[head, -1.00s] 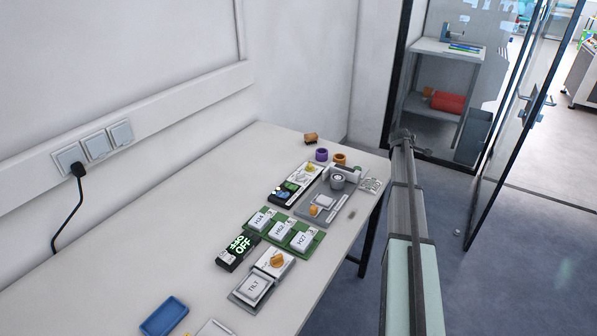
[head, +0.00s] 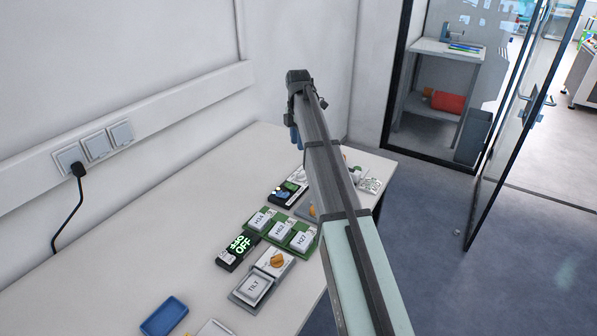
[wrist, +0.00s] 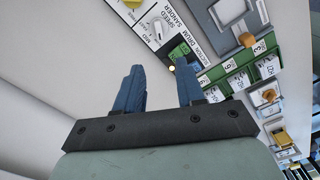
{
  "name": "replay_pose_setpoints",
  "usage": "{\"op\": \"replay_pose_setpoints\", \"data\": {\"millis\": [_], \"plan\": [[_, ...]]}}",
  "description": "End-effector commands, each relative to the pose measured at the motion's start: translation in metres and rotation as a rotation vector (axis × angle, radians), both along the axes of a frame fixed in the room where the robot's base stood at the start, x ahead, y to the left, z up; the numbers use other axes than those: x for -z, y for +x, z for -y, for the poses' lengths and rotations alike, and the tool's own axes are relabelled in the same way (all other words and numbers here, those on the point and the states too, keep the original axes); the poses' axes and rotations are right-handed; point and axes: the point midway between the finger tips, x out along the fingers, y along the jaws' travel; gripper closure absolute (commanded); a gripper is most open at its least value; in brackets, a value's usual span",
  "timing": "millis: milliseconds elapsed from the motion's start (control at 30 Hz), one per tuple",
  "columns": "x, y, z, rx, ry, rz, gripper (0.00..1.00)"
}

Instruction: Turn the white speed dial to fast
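In the wrist view, the white speed dial (wrist: 157,29) sits on a white panel (wrist: 141,27) printed "SPEED" and "DRUM SANDER", with "MID" beside it. Which mark the dial points at is too small to tell. My gripper (wrist: 160,66) is open, its two blue fingers apart with nothing between them. The dial lies beyond the fingertips in that view, apart from them. In the head view, my gripper (head: 297,136) hangs above the far part of the table. The panel's black end with a green display (head: 288,190) shows left of my arm.
The white table (head: 175,245) has a green board (head: 281,233) with several labelled keys, a black "OFF" display (head: 238,252), an orange knob (head: 277,261), a TILT key (head: 253,287) and a blue tray (head: 164,316). A wall stands behind. The table's left side is mostly clear.

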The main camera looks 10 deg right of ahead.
Motion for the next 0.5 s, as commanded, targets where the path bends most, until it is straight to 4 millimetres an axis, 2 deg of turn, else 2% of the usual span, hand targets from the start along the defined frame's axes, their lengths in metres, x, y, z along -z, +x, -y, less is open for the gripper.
{"op": "replay_pose_setpoints", "data": {"millis": [500], "plan": [[0.085,-0.001,0.001,0.004,-0.001,-0.001,0.62]]}}
